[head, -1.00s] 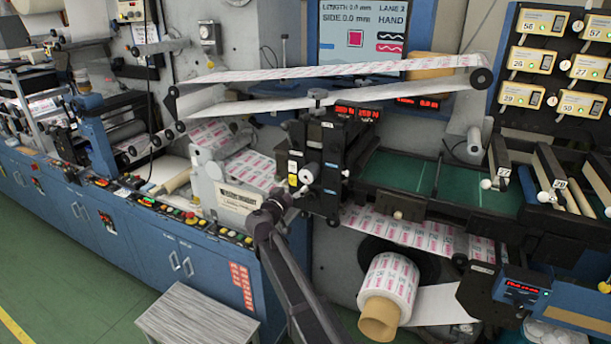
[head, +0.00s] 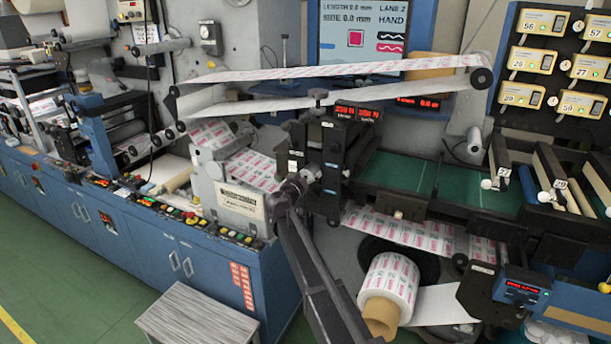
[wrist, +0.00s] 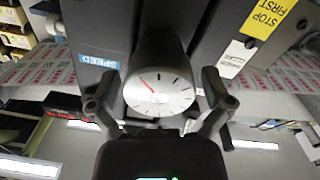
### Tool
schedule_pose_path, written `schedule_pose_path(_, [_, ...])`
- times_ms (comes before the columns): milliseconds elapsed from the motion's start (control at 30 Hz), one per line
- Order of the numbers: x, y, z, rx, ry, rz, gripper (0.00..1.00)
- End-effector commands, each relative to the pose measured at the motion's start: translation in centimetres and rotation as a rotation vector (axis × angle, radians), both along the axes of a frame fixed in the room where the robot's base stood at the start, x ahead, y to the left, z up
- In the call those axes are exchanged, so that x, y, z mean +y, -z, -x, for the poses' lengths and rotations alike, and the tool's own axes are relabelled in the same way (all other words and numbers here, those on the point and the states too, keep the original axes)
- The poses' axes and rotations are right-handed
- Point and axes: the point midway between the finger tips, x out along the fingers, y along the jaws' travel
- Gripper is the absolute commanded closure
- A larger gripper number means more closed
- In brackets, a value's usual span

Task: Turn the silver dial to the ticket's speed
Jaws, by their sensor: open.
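The silver dial (wrist: 158,90) faces the wrist camera, with a red pointer line toward the upper left of its face and dark tick marks around the rim. A blue SPEED label (wrist: 98,62) is beside it. My gripper (wrist: 157,103) is open, with one finger on each side of the dial; I cannot tell whether either touches it. In the head view my gripper (head: 296,186) is at the dark control block and covers part of it. I cannot make out numbers on the dial or pick out the ticket.
A yellow STOP FIRST tag (wrist: 263,18) and a white tag (wrist: 238,58) are near the dial. A printed web (head: 330,72) runs above the block. A paper roll (head: 388,285) is below right, and a grey step (head: 197,318) stands on the floor.

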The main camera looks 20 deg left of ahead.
Motion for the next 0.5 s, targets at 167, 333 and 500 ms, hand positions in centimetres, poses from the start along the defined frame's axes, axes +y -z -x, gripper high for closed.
schedule_pose_path(167, [0.0,0.0,0.0,0.0,0.0,0.0,0.15])
schedule_pose_path(333, [0.0,0.0,0.0,0.0,0.0,0.0,0.65])
schedule_pose_path(500, [0.8,0.0,0.1,-0.001,-0.004,0.001,0.69])
